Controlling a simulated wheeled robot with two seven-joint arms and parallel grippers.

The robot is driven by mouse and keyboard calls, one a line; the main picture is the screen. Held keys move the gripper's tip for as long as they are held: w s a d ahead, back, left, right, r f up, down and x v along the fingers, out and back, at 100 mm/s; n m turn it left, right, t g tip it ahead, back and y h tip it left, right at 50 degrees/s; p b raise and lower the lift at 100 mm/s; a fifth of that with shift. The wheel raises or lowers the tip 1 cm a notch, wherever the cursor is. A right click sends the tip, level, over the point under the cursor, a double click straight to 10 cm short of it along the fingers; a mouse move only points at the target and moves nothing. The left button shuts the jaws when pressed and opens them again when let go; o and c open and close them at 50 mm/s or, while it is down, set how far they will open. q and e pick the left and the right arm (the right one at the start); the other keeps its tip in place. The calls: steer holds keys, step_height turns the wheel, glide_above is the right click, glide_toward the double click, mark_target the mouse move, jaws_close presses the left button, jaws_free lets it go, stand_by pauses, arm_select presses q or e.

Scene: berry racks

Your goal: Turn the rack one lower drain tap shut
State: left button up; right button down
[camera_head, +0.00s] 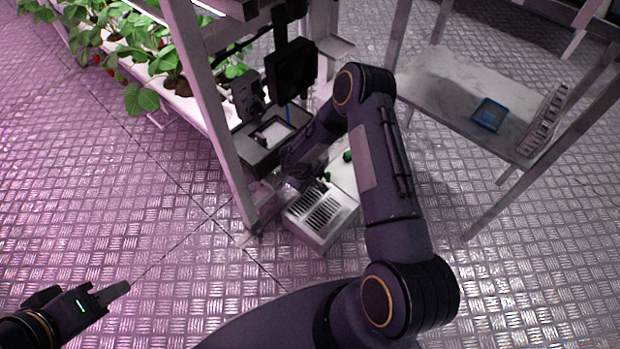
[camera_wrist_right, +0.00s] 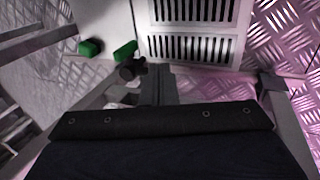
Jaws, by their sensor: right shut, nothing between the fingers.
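In the right wrist view, my right gripper (camera_wrist_right: 158,86) is shut and empty, its fingertips beside a small black tap-like fitting (camera_wrist_right: 131,69). A green handle (camera_wrist_right: 125,51) sits just beyond that fitting, and a second green handle (camera_wrist_right: 90,47) is farther left. I cannot tell which is the lower drain tap or whether the fingers touch the fitting. In the head view, green parts (camera_head: 347,156) show on the white unit low by the rack, partly hidden by my right arm. My left gripper (camera_head: 118,291) hangs over bare floor at lower left; its finger gap is not clear.
A white vented box (camera_head: 325,216) stands on the floor beside the rack post (camera_head: 215,120). Strawberry plants (camera_head: 142,98) fill the rack at upper left. A table (camera_head: 450,85) with a blue tray (camera_head: 489,115) stands at right. The left floor is clear.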

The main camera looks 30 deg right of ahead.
mark_target(328, 177)
arm_select(q)
step_height(328, 177, down, 2)
steer(key=shift+b, duration=0.75)
arm_select(e)
steer(key=w+d+f, duration=0.2)
steer(key=d+f, duration=0.1)
steer(key=d, duration=0.2)
steer(key=shift+f, duration=0.15)
arm_select(q)
steer(key=shift+w+r+p, duration=0.2)
steer(key=shift+r+p, duration=0.15)
arm_select(e)
steer(key=shift+w+d+r+g+y, duration=0.15)
steer(key=shift+d+r+g+y, duration=0.15)
steer(key=shift+y, duration=0.5)
arm_select(q)
steer(key=shift+w+a+r, duration=0.1)
steer(key=shift+a, duration=0.1)
arm_select(e)
steer(key=shift+w+d+g+y, duration=0.1)
steer(key=shift+d+g+y, duration=0.2)
steer(key=shift+y, duration=0.3)
